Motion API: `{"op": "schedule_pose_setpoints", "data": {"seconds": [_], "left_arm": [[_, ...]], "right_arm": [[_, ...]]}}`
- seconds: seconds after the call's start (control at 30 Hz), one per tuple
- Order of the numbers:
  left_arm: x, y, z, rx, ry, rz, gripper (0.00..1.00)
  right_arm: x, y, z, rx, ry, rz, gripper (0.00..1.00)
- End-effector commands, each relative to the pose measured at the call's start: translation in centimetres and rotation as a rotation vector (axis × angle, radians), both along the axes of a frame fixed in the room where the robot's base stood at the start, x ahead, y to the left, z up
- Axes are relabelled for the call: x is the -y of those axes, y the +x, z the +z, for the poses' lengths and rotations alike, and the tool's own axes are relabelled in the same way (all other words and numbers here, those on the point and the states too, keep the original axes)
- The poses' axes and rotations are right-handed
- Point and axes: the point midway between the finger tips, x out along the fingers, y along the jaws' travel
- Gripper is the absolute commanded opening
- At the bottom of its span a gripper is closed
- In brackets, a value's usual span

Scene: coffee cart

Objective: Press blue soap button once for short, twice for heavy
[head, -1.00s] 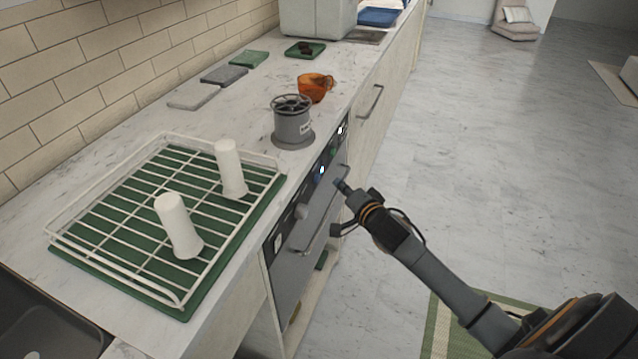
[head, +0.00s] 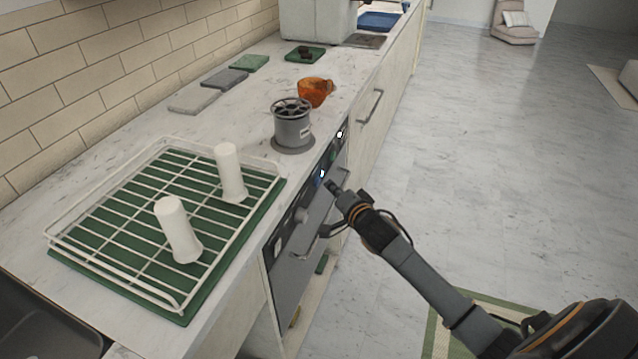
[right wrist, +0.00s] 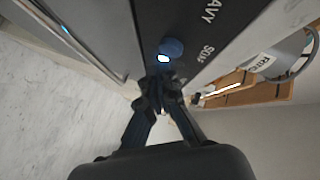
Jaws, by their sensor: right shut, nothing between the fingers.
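The blue soap button (right wrist: 172,47) is a round blue knob with a bright white spot, beside partly visible panel lettering in the right wrist view. In the head view a small blue light (head: 322,174) shows on the upper front panel of the grey under-counter machine (head: 292,262). My right gripper (head: 333,187) is shut and empty, its tip just in front of the panel near that light. In the right wrist view its closed fingertips (right wrist: 162,84) are just below the blue button. I cannot tell whether they touch it. My left gripper is not in view.
The machine's door handle (head: 308,247) sticks out below the panel. A white light (head: 339,135) shines farther along it. On the counter stand a grey cylinder (head: 292,131), an orange cup (head: 314,92) and a white wire rack (head: 110,272) with two white cups. Open floor lies right.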

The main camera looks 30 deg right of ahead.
Motion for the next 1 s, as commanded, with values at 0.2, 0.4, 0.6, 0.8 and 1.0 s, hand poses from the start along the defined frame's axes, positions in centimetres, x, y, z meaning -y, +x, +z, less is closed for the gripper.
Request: {"op": "schedule_pose_setpoints", "data": {"seconds": [0.2, 0.4, 0.6, 0.8, 1.0], "left_arm": [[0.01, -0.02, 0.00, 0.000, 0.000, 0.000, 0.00], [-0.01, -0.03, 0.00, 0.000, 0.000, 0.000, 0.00], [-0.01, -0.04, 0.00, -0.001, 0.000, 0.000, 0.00], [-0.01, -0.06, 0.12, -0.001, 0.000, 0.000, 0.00], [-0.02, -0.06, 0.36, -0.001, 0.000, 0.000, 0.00]], "right_arm": [[0.01, -0.01, 0.00, 0.000, 0.000, 0.000, 0.00], [0.01, -0.01, 0.00, 0.000, 0.000, 0.000, 0.00], [0.01, -0.01, 0.00, 0.000, 0.000, 0.000, 0.00], [-0.14, 0.17, 0.05, 0.000, 0.000, 0.000, 0.00], [-0.56, 0.65, 0.10, 0.001, 0.001, 0.000, 0.00]]}}
